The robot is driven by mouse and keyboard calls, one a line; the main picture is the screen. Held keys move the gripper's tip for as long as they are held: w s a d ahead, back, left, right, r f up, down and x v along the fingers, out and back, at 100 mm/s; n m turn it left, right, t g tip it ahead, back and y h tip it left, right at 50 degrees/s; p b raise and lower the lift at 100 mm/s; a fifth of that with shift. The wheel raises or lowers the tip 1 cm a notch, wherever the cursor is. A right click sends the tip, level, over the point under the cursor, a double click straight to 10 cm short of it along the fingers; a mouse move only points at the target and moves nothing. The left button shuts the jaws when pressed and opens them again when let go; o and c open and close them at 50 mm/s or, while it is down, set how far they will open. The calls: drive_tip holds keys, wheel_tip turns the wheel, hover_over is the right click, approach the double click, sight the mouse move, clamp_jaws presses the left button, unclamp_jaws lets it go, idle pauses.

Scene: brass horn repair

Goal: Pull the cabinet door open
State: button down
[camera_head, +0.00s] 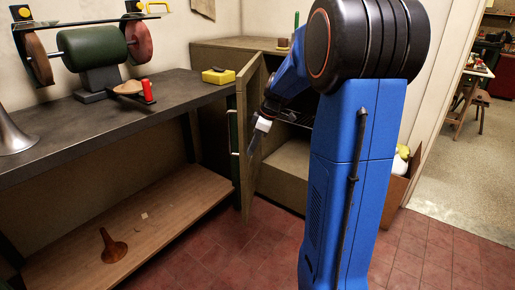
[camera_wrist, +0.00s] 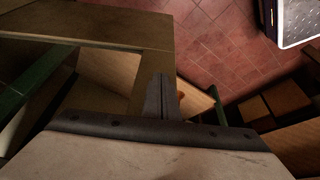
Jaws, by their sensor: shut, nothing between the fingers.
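The cabinet (camera_head: 222,43) stands against the back wall, its front partly hidden by my arm. Its wooden door (camera_head: 248,190) is swung well out toward the workbench, and the inside of the cabinet shows. A pale vertical handle (camera_head: 235,140) is on the door's outer side. My gripper (camera_head: 256,141) is in the opening, close to the door's inner face; I cannot tell whether it touches. In the wrist view my gripper (camera_wrist: 161,98) has its dark fingers together with nothing between them. Wooden panels lie beyond it.
A dark workbench (camera_head: 130,110) runs along the left, with a grinder (camera_head: 90,55) and a yellow box (camera_head: 218,76) on it. Its lower shelf (camera_head: 165,215) comes near the door. A cardboard box (camera_head: 396,185) stands right of my column. Red tiled floor (camera_head: 235,260) is clear in front.

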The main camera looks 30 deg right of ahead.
idle(0.3)
drive_tip(key=w+a+m, duration=0.2)
drive_tip(key=w+a, duration=0.8)
drive_tip(key=shift+w+a+t+h, duration=0.2)
drive_tip(key=shift+w+t+h, duration=0.1)
